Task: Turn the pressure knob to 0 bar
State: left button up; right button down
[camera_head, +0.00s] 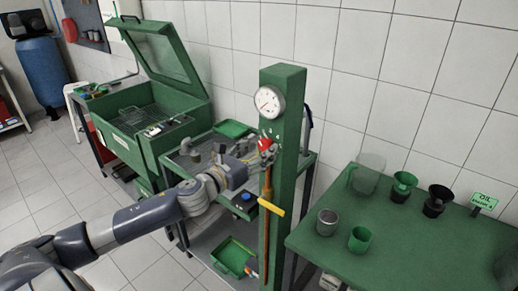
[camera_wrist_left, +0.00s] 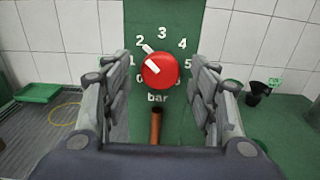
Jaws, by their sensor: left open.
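The red pressure knob (camera_wrist_left: 160,70) sits on the green post under the gauge, with a scale around it and "bar" printed below. Its white pointer mark points up-left, near the 2. In the wrist view my left gripper (camera_wrist_left: 161,95) is open, one finger on each side of the knob, with visible gaps to both. In the head view the left gripper (camera_head: 250,160) is at the post, beside the red knob (camera_head: 265,144), which it partly hides. The round white gauge (camera_head: 267,102) is above; its reading is too small to tell. My right gripper is not in view.
A brown hose or pipe (camera_wrist_left: 156,127) runs down the post below the knob. A yellow handle (camera_head: 271,208) sticks out lower on the post (camera_head: 284,83). A green table (camera_head: 400,245) with cups and funnels stands at right, a green parts washer (camera_head: 150,85) at left.

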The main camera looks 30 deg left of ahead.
pick_arm(q)
jog(key=shift+c, duration=0.3)
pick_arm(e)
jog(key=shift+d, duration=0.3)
pick_arm(q)
jog(key=c, duration=1)
jog(key=shift+n, duration=0.4)
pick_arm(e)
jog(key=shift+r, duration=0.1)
pick_arm(q)
jog(key=n+p, duration=0.1)
jog(key=n, duration=0.2)
jog(key=shift+r, duration=0.1)
jog(key=n+p, duration=0.1)
jog(key=n, duration=0.3)
jog(key=shift+d+r, duration=0.1)
jog(key=n+p, duration=0.1)
jog(key=n, duration=0.4)
jog(key=shift+n+p, duration=0.35)
jog(key=shift+n, duration=0.05)
jog(key=shift+n+p, duration=0.65)
jog(key=shift+n, duration=1.45)
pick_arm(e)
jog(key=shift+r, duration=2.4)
